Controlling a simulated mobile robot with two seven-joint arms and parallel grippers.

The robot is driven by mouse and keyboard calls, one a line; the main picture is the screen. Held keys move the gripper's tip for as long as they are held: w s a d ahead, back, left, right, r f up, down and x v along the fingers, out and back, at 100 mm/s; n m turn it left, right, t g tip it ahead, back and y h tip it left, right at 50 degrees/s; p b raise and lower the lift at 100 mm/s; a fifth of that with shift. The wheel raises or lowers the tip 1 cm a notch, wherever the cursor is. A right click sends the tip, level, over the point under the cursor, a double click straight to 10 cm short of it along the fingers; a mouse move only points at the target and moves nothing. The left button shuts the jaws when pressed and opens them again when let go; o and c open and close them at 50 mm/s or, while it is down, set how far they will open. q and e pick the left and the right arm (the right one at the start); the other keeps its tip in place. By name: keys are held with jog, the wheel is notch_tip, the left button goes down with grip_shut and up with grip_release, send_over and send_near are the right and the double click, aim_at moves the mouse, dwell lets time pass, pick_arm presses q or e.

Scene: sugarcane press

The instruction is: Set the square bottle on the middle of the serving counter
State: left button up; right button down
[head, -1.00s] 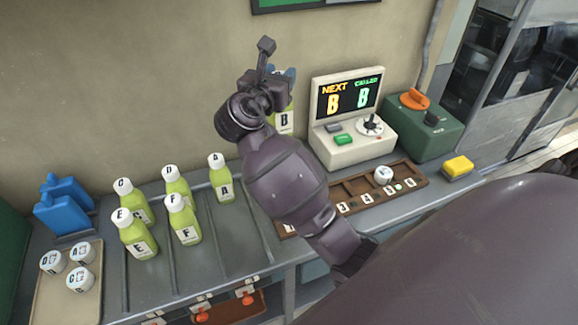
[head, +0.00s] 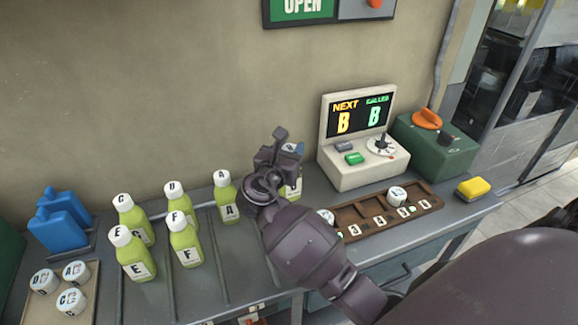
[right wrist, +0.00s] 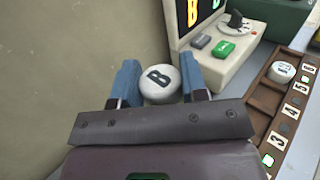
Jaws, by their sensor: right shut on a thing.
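The square bottle, green with a white B label (head: 294,188), is mostly hidden behind my right gripper (head: 292,152) in the head view. In the right wrist view its white cap marked B (right wrist: 158,84) sits between the blue fingertips of my right gripper (right wrist: 160,82), which is shut on the bottle. The bottle is low over the grey serving counter (head: 212,265), to the right of bottle A (head: 225,198). I cannot tell whether its base touches the counter. My left gripper is not in view.
Several green bottles, such as bottle F (head: 185,240) and bottle E (head: 132,255), stand to the left. A white console (head: 365,172) showing B and a brown slotted tray (head: 430,205) with caps are to the right. A yellow block (head: 473,189) lies at the far right.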

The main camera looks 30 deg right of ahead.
notch_tip(320, 180, down, 5)
jog(key=shift+b, duration=0.55)
jog(key=shift+f, duration=0.1)
jog(key=c, duration=0.7)
grip_release()
jog(key=shift+o, duration=0.2)
jog(key=v, duration=1.2)
jog(key=shift+p, duration=0.4)
